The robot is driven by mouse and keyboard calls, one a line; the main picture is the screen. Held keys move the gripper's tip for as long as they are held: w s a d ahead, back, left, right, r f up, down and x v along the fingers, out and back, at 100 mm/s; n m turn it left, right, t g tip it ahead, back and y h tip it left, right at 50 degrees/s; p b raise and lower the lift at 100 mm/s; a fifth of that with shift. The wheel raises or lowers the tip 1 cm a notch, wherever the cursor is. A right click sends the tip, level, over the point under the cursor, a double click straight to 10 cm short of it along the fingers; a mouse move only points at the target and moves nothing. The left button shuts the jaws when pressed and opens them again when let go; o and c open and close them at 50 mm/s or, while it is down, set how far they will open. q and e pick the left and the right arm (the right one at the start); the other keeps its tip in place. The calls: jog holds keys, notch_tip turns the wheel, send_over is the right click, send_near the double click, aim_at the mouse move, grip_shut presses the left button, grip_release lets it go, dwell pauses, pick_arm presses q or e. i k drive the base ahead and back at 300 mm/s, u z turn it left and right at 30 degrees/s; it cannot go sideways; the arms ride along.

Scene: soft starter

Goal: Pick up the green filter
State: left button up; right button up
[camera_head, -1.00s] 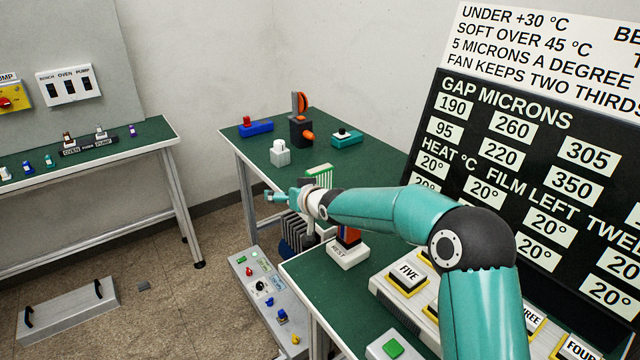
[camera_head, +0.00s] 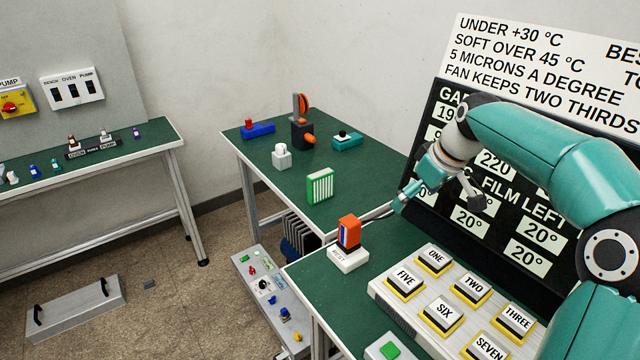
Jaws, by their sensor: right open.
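The green filter (camera_head: 320,186) is a small upright panel with a green frame and white stripes. It stands on the green table top (camera_head: 262,181), near the middle of the table's front part, and is in full view. My right gripper (camera_head: 437,202) is to the right of the filter, in front of the black board. It is open and empty, its fingers spread, and clearly apart from the filter. My left gripper is not in view.
An orange and blue block stands on a white base (camera_head: 348,258) at the near table edge. A numbered button panel (camera_head: 394,311) lies to its right. A white knob block (camera_head: 281,156), a blue block (camera_head: 257,130) and a teal block (camera_head: 346,140) stand farther back.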

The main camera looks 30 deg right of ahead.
aim_at(320, 185)
jog(key=i, duration=0.95)
